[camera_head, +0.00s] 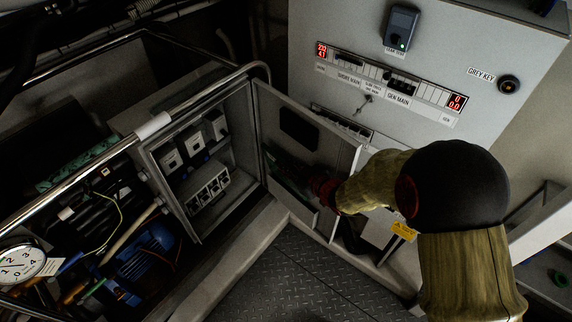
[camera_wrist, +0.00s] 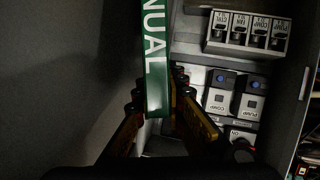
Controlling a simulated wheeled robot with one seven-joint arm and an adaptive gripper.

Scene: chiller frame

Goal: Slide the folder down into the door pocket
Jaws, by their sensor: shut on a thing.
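The folder (camera_wrist: 153,50) shows in the wrist view as a green spine with white letters "NUAL", held upright between my gripper's fingers (camera_wrist: 160,97). In the head view my gripper (camera_head: 322,190) is at the inner face of the open cabinet door (camera_head: 343,160), and the folder there is dark and hard to make out. The door pocket (camera_head: 289,196) seems to be the pale-edged strip low on the door, left of my gripper. I cannot tell whether the folder's lower edge is inside it. My arm hides the door's right side.
A grey panel (camera_head: 330,25) with red displays stands behind. Tread-plate floor (camera_head: 290,275) is clear in front.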

